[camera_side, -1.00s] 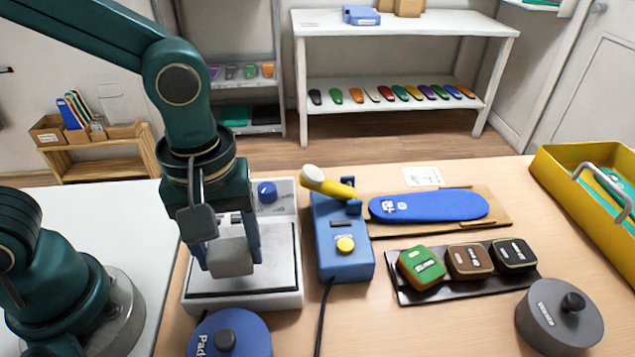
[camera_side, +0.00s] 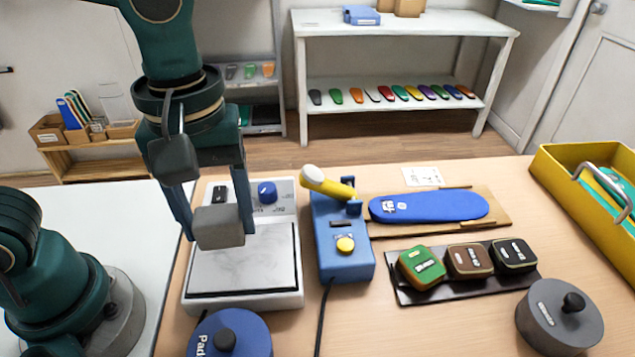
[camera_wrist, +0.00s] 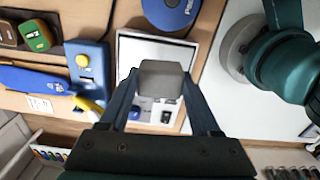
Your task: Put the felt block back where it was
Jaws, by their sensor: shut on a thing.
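The grey felt block (camera_side: 218,228) is held between the two fingers of my gripper (camera_side: 217,222), which is shut on it.
A blue unit (camera_side: 343,235) with a yellow-handled tool stands right of the device. A blue insole (camera_side: 430,205) lies on a board. A black tray (camera_side: 420,294) bears three labelled blocks. A blue round pad (camera_side: 230,335), a grey round weight (camera_side: 558,322) and a yellow bin (camera_side: 585,215) surround these.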

